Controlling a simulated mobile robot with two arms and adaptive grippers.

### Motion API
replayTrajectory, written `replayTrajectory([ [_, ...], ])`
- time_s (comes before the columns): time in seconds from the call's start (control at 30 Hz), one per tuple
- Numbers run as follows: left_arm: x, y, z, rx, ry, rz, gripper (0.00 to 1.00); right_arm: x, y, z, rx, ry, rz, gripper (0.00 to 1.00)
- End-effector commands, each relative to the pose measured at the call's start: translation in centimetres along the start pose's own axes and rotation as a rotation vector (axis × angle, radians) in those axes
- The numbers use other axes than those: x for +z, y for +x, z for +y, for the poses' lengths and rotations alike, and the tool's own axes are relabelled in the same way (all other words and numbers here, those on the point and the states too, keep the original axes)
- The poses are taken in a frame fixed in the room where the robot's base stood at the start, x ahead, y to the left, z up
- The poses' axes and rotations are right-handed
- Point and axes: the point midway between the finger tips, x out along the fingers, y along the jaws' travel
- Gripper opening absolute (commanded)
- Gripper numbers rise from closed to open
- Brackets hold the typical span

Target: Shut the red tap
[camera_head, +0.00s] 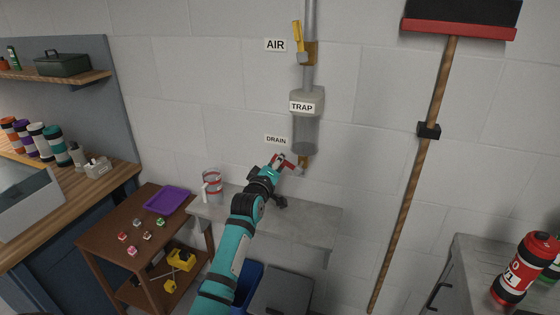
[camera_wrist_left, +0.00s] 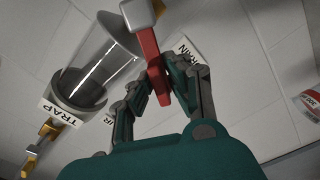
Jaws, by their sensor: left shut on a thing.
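The red tap (camera_head: 289,165) is the red lever at the brass drain fitting (camera_head: 304,162), below the clear trap bowl (camera_head: 305,133) and beside the DRAIN label (camera_head: 276,140). The lever slants down to the right towards a grey end piece. My left gripper (camera_head: 281,164) is at the lever, its fingers shut on it. In the left wrist view the red lever (camera_wrist_left: 149,50) runs between the two fingers of my left gripper (camera_wrist_left: 158,84). The fingers partly cover it. My right gripper is not in view.
A yellow-handled air valve (camera_head: 299,38) sits higher on the pipe.

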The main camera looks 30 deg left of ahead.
Motion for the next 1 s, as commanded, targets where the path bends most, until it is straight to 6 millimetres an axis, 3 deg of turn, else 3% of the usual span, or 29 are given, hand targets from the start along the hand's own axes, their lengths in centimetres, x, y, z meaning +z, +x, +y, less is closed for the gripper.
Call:
replayTrajectory([
  [0.5, 0.5, 0.0, -2.4, -0.001, -0.374, 0.0, 0.0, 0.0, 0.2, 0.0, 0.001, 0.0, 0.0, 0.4],
  [1.0, 0.8, 0.0, -3.0, -0.002, -0.49, -0.001, 0.0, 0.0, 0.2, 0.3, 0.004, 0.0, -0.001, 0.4],
])
